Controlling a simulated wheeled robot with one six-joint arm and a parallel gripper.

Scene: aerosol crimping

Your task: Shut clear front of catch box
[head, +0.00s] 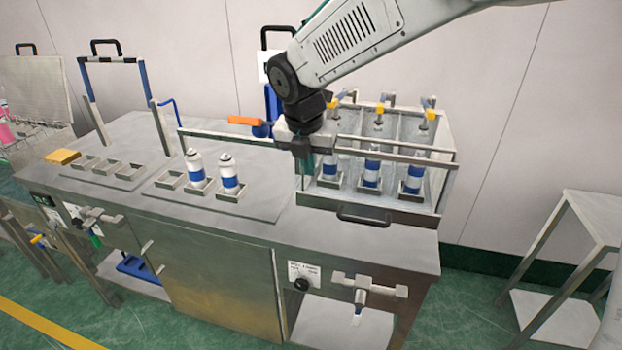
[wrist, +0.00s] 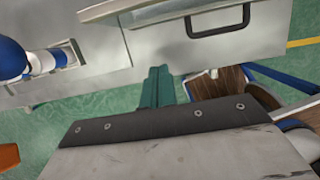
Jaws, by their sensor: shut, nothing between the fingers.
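The catch box (head: 446,184) stands at the right end of the steel bench, with clear walls in a metal frame. Three white-and-blue cans (head: 371,174) stand inside it in square holders. A dark handle (head: 364,216) shows low at the box's front; it also shows in the wrist view (wrist: 218,22). I cannot tell whether the clear front is raised or folded down. My gripper (head: 304,168) is at the box's left front corner, above the bench and left of the handle. Its teal fingers are shut and empty, and they also show in the wrist view (wrist: 158,88).
Two cans (head: 229,174) stand in holders left of my gripper. An orange lever (head: 245,121) is close behind it. A long metal rail (head: 388,153) crosses behind my gripper. A side table (head: 590,215) stands at the right. The bench top (head: 245,224) is clear in front.

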